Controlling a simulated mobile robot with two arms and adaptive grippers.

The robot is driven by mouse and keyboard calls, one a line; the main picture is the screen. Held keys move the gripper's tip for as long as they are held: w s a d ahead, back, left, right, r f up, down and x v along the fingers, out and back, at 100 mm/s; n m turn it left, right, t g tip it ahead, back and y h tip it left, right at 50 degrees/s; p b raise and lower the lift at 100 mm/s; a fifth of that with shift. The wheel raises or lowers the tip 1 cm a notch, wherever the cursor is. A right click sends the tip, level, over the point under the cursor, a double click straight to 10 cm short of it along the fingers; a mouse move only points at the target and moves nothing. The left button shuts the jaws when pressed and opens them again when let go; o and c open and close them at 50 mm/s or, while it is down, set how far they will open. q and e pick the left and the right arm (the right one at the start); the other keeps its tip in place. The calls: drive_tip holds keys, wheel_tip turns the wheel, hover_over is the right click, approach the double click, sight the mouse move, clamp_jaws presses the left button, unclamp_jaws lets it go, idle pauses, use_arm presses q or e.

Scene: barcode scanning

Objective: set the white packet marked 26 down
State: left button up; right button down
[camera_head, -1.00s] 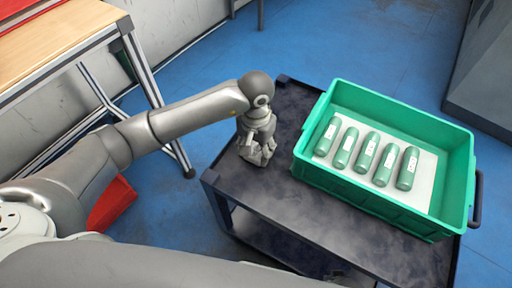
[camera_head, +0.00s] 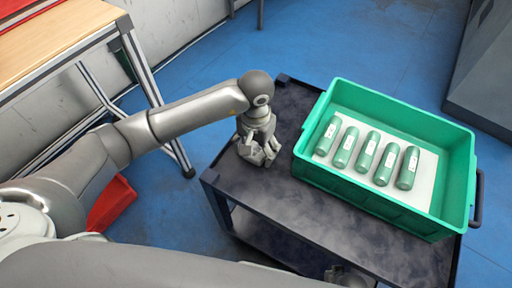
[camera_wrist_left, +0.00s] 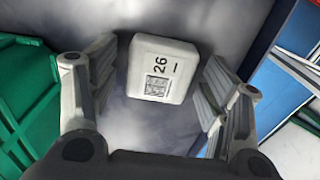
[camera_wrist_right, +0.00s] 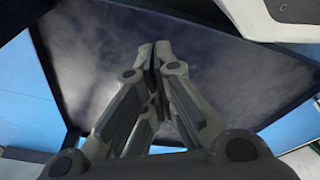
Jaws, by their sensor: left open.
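The white packet marked 26 (camera_wrist_left: 162,68) lies on the dark cart top in the left wrist view, its number and square code facing the camera. My left gripper (camera_wrist_left: 158,75) is open around it, with one finger on each side and a visible gap at both sides. In the head view my left gripper (camera_head: 258,153) is low over the left part of the cart top (camera_head: 290,200), and I cannot make out the packet there. My right gripper (camera_wrist_right: 156,52) shows in the right wrist view with its fingertips together and nothing visible between them, above a dark surface.
A green bin (camera_head: 350,196) stands on the cart to the right of my left gripper. It holds several green cylinders (camera_head: 367,151) with white labels on a white sheet. A wooden-topped table (camera_head: 55,40) stands at upper left. The front of the cart top is clear.

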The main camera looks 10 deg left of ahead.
sight(256, 150)
use_arm(q)
drive_tip(key=shift+r, duration=0.1)
use_arm(e)
drive_tip(key=shift+s, duration=0.15)
use_arm(q)
drive_tip(key=shift+r, duration=0.35)
wheel_tip(256, 150, up, 11)
drive_tip(key=shift+r+p, duration=0.2)
drive_tip(key=shift+p, duration=0.2)
use_arm(e)
drive_tip(key=shift+s+d+f, duration=0.15)
drive_tip(key=shift+s+f, duration=0.6)
drive_tip(key=shift+f, duration=0.2)
